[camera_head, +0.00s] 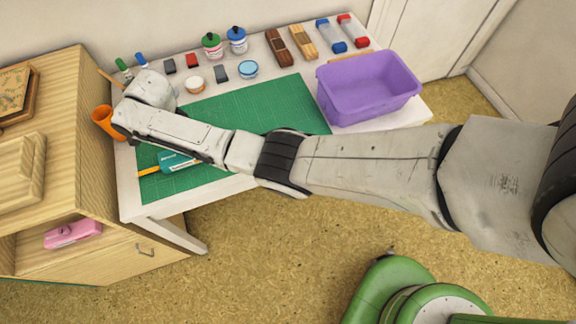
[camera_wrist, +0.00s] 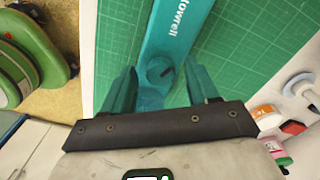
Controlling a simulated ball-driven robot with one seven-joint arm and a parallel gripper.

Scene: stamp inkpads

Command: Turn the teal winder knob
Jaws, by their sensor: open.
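The teal tool with white lettering (camera_head: 178,161) lies on the green cutting mat (camera_head: 245,108), partly covered by my arm in the head view. In the wrist view its teal body (camera_wrist: 172,35) runs up from the middle, and the round teal winder knob (camera_wrist: 160,72) with a dark slot-like mark sits at its near end. My gripper (camera_wrist: 160,76) is open, with one teal finger on each side of the knob. Gaps show between the fingers and the knob. The fingers are hidden in the head view, and I cannot tell their height over the knob.
A purple bin (camera_head: 368,87) stands on the table's right part. Stamps, bottles (camera_head: 237,40) and inkpads line the back. An orange cup (camera_head: 105,121) stands at the left edge, beside a wooden cabinet (camera_head: 50,150). An orange stick (camera_head: 149,172) lies by the tool. Bare mat lies right of the tool.

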